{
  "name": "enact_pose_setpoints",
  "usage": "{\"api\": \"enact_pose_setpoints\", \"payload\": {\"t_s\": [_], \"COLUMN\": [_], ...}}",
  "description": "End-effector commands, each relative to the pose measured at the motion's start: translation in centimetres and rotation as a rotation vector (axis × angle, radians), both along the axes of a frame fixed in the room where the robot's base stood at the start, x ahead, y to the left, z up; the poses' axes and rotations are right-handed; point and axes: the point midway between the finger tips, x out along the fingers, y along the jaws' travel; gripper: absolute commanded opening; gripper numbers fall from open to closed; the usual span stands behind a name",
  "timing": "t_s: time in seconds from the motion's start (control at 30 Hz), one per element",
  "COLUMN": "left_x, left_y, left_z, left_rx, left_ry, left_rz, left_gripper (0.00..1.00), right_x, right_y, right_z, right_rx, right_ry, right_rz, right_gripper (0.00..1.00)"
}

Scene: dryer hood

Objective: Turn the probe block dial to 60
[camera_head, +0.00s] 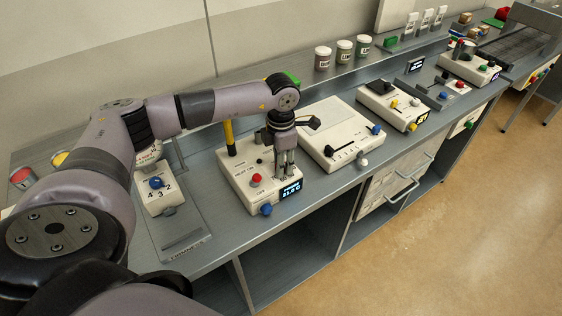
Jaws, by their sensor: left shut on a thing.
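The probe block (237,182) appears to be the white box in the middle of the bench. It has a red button (256,179), a blue knob (266,209) on its front and a small lit display (291,189) with a temperature too small to read surely. My left gripper (286,170) points down over the box's right part, its fingers shut at the dial beside the display. The fingers cover the dial, so its pointer and setting are hidden. My right gripper is not in view.
A yellow-handled upright (229,137) stands at the box's back left. A white flat device (341,132) sits close to the right. A unit with a blue dial (156,183) is at left. Labelled jars (322,58) stand on the back shelf.

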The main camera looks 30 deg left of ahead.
Motion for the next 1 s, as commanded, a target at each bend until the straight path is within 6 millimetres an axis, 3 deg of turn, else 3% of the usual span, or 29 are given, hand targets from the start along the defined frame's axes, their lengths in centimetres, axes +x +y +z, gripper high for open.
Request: {"api": "enact_pose_setpoints", "payload": {"t_s": [0.2,0.47,0.67,1.0], "left_x": [0.0,0.0,0.1,0.1], "left_y": [0.0,0.0,0.1,0.1], "left_z": [0.0,-0.1,-0.3,-0.4], "left_rx": [0.000,0.001,0.000,0.001], "left_ry": [0.000,-0.001,-0.001,-0.003], "left_rz": [0.000,-0.023,-0.111,-0.402], "left_gripper": [0.00,0.00,0.00,0.00], "right_x": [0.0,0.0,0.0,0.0], "right_y": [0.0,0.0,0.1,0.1], "right_z": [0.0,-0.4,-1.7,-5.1], "right_rx": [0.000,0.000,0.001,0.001], "right_ry": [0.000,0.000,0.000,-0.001], "right_rz": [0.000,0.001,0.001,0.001], "right_gripper": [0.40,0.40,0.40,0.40]}}
